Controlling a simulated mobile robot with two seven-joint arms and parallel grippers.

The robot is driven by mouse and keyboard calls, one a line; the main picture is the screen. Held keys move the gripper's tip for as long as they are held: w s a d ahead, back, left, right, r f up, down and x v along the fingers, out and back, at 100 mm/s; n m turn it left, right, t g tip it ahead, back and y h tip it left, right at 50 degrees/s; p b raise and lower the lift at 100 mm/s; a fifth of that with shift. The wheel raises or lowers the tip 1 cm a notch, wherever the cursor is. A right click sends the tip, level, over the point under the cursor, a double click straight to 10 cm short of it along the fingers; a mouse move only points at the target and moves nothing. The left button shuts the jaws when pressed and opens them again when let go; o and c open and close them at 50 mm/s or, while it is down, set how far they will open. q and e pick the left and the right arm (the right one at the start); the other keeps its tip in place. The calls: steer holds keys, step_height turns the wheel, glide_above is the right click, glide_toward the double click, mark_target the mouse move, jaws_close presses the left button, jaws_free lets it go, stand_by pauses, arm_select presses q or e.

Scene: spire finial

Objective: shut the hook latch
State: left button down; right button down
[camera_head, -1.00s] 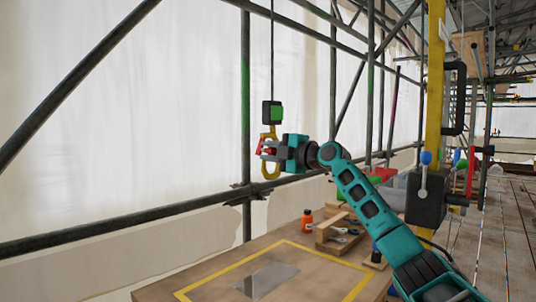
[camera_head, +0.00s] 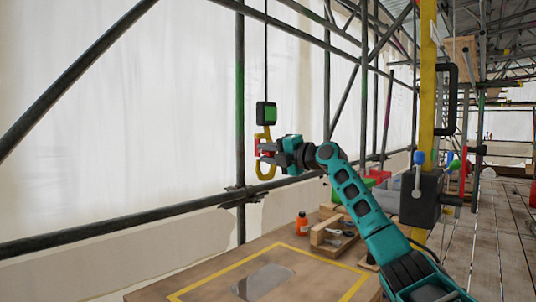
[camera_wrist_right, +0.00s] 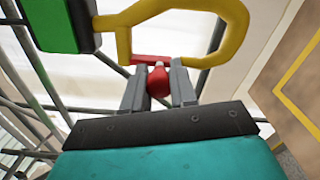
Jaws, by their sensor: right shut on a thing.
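A yellow hook (camera_head: 266,171) hangs from a dark block with a green face (camera_head: 266,115) on a thin cable. Its red latch (camera_head: 257,146) shows at the hook's left side in the head view. In the wrist view the red latch bar (camera_wrist_right: 143,60) lies along the lower edge of the yellow hook (camera_wrist_right: 228,42), between two yellow parts. My right gripper (camera_wrist_right: 158,88) is shut on the latch's red knob (camera_wrist_right: 158,82), one grey finger on each side. Whether the latch touches the hook's tip cannot be told. My left gripper is not in view.
A wooden table (camera_head: 215,268) with a yellow-taped outline stands below. Scaffold tubes (camera_head: 240,130) stand behind the hook. A dark lever box (camera_head: 420,200) is to the right.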

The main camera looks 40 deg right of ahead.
steer(key=c, duration=0.9)
jaws_free()
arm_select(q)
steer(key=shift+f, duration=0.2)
arm_select(e)
steer(key=shift+s+d+f, duration=0.1)
steer(key=shift+s, duration=0.15)
arm_select(q)
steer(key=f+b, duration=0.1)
steer(key=b, duration=0.1)
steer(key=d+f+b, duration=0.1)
steer(key=b, duration=0.1)
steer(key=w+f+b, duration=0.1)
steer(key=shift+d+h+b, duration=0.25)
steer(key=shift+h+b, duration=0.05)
steer(key=shift+b, duration=0.1)
arm_select(e)
steer(key=s, duration=1.2)
steer(key=shift+s+d, duration=0.15)
steer(key=shift+d, duration=0.3)
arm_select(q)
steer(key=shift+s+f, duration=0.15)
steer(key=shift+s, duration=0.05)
